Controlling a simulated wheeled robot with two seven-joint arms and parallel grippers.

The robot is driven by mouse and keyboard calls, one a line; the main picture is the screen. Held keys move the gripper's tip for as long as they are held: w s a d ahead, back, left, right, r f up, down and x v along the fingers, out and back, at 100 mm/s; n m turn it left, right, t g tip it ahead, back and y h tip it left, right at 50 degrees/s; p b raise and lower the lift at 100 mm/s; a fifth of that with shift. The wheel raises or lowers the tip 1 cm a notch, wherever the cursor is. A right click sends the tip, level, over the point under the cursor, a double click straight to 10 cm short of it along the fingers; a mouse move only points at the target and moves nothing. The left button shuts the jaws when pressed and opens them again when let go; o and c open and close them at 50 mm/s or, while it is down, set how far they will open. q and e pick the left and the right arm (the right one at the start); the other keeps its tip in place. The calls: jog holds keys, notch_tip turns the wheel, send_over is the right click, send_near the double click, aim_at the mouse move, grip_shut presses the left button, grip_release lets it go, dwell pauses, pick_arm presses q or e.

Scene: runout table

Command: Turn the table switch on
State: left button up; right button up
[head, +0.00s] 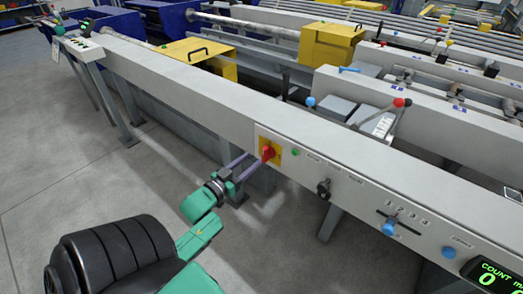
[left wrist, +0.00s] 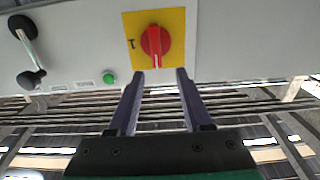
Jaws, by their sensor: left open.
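The table switch is a red rotary knob (head: 267,153) on a yellow plate (head: 274,161), on the white front panel of the runout table. In the left wrist view the fingertips (left wrist: 160,74) lie just below the knob, one to each side. I cannot tell whether they touch it. My right gripper is not in view.
A green button (head: 295,152) sits right of the plate. Further right are a black lever (head: 324,188), a blue knob (head: 389,229) and a green-digit counter display (head: 492,275). The table beam (head: 200,92) runs behind my arm. The floor (head: 60,165) at left is clear.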

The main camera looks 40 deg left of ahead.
aim_at(263, 152)
pick_arm(q)
jog(key=w, duration=0.5)
jog(key=shift+w+d+r, duration=0.1)
jog(key=shift+w+d, duration=0.2)
jog(key=shift+w, duration=0.05)
jog(key=shift+w+a, duration=0.15)
jog(key=shift+w, duration=0.2)
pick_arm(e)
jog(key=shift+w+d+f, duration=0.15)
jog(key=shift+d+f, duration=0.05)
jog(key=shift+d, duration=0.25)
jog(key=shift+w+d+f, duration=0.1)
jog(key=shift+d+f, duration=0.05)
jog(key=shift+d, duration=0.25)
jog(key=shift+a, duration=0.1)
pick_arm(q)
grip_shut()
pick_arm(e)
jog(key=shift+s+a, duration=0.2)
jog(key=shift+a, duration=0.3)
